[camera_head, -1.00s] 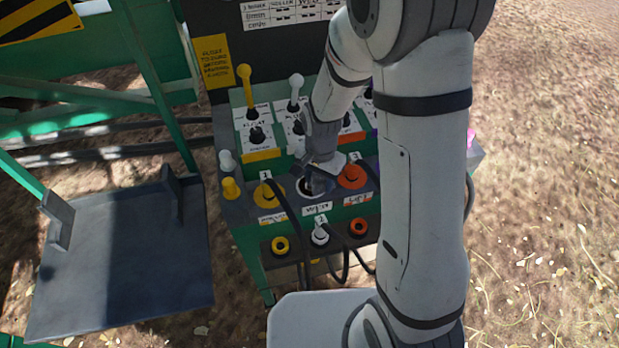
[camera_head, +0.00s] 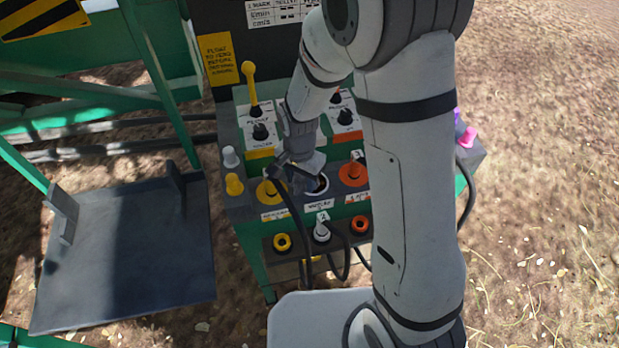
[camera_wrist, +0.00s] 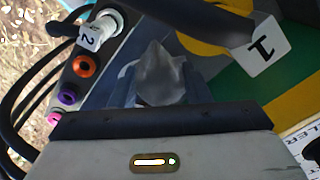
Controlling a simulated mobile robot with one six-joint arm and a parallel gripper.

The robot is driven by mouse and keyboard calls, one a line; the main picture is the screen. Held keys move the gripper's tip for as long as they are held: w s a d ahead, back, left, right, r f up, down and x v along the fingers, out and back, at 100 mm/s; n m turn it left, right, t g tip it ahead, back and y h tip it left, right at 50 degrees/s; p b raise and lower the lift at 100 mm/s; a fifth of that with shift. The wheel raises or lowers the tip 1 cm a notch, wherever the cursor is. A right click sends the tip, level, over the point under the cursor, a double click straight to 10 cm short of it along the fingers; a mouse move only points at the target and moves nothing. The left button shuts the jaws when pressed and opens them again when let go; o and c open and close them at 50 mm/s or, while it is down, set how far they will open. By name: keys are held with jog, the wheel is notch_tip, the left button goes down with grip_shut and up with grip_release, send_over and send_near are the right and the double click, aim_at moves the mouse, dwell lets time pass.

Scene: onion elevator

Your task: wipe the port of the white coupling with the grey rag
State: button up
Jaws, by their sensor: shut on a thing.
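The white coupling (camera_head: 321,187) sits in the console's middle row, between the yellow coupling (camera_head: 268,191) and the orange coupling (camera_head: 353,173). Its dark port shows partly in the head view, to the right of my gripper. My gripper (camera_head: 299,176) is tilted down over the gap between the yellow and white couplings. In the wrist view my gripper (camera_wrist: 160,98) is shut on the grey rag (camera_wrist: 162,72), which bunches up between the fingers. The rag hides much of what lies behind it. Whether it touches the coupling I cannot tell.
A black hose with a "1" tag (camera_wrist: 265,45) runs close beside my gripper. A white plug tagged "2" (camera_head: 321,232) sits in the lower row, between yellow (camera_head: 282,243) and orange (camera_head: 360,225) ones. Levers (camera_head: 250,85) stand behind.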

aim_at(302, 179)
jog(key=shift+d+r+p, duration=0.15)
jog(key=shift+r+p, duration=1.9)
jog(key=shift+r, duration=1.5)
jog(key=shift+s, duration=0.1)
